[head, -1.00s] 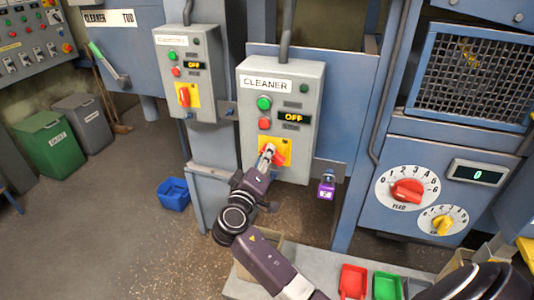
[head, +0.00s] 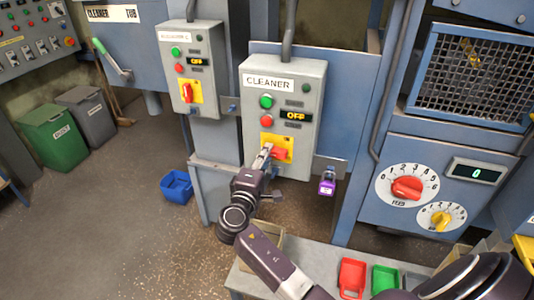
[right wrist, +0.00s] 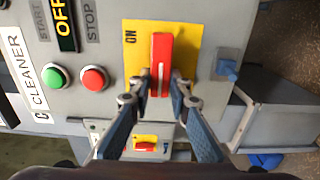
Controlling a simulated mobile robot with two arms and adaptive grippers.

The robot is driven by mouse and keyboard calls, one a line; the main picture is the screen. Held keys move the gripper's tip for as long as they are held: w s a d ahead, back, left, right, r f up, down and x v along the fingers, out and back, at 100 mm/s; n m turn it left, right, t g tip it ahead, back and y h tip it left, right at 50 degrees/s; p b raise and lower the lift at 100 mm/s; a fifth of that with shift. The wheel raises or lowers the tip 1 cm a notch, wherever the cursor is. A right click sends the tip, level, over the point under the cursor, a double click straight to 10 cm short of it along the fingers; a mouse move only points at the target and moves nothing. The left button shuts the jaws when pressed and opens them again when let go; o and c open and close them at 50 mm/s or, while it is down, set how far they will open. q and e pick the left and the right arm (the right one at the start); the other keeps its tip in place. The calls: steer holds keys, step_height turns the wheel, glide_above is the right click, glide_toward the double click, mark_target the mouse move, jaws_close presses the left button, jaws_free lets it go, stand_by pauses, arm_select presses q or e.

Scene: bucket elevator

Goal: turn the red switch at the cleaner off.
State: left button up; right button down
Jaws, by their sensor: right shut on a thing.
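The red switch (head: 280,154) sits on a yellow plate (head: 267,138) at the bottom of the grey box labelled CLEANER (head: 268,83). Its handle lies about level in the head view. In the right wrist view the red handle (right wrist: 161,50) points away from me, and ON is printed on the plate's left side. The box's display (head: 296,116) reads OFF. My right gripper (head: 267,150) is shut on the switch handle, with one fingertip on each side of it (right wrist: 161,82). My left gripper is not in view.
A similar grey box (head: 196,45) with its own red switch stands to the left, also showing OFF. A purple padlock (head: 327,183) hangs right of the cleaner box. A blue bin (head: 176,186) stands on the floor.

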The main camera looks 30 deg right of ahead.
stand_by(0.4)
steer(key=c, duration=1.8)
jaws_free()
steer(key=shift+a, duration=0.1)
steer(key=v, duration=1.2)
